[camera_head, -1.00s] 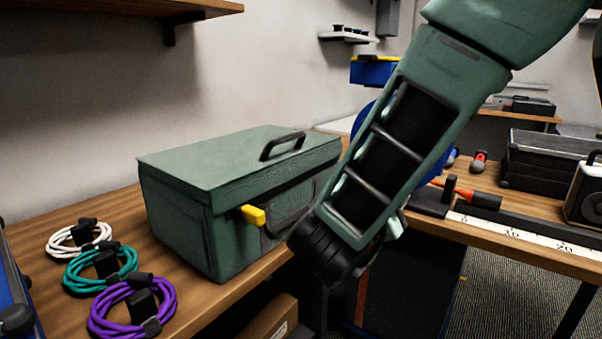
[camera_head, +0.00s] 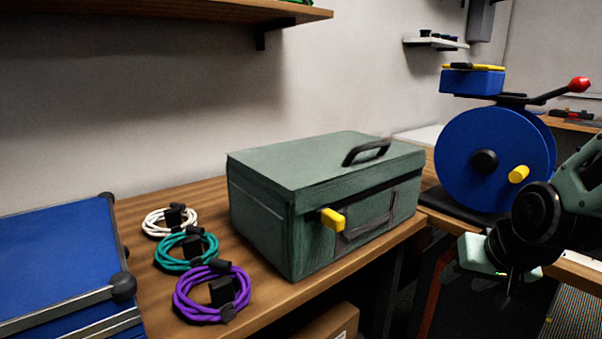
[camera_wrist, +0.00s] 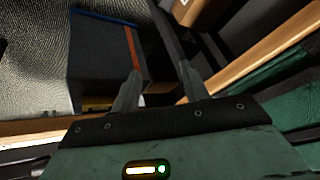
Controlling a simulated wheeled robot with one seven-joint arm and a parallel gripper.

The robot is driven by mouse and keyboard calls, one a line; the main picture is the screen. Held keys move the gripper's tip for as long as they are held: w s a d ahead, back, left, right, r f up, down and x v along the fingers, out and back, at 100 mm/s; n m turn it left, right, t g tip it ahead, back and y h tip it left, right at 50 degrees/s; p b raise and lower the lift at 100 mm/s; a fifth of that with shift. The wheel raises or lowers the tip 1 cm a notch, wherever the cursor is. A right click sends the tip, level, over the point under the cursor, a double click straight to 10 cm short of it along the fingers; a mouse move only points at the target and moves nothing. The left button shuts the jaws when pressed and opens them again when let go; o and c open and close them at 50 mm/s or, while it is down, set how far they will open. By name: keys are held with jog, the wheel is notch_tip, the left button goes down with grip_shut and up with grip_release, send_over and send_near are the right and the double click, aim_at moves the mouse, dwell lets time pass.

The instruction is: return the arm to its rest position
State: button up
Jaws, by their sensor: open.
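My gripper shows at the right of the head view (camera_head: 507,298), low in front of the bench and right of the green box. In the wrist view its two fingers (camera_wrist: 162,85) are apart with nothing between them, above the floor. The fingertips are dark and hard to make out in the head view. My gripper touches nothing that I can see.
A green lidded box (camera_head: 290,245) with a yellow latch stands on the wooden bench (camera_head: 190,187). Left of it lie white (camera_head: 157,226), teal (camera_head: 178,262) and purple (camera_head: 190,309) cable coils. A blue case (camera_head: 50,245) is at far left, and a blue reel (camera_head: 475,135) stands behind my arm.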

jog(key=s+d+f+n+g, duration=0.2)
jog(key=s+d+n+g, duration=0.15)
jog(key=s, duration=0.35)
jog(key=s+a+r+n+g, duration=0.1)
jog(key=s+a+n, duration=0.2)
jog(key=s+a, duration=0.45)
jog(key=s+a+r+n+g, duration=0.15)
jog(key=s+a+n, duration=0.3)
jog(key=a, duration=0.55)
notch_tip(320, 180, up, 20)
jog(key=p, duration=2)
jog(key=shift+s+r+m, duration=0.2)
jog(key=shift+s+m, duration=0.2)
jog(key=shift+s, duration=0.05)
jog(key=shift+d, duration=0.1)
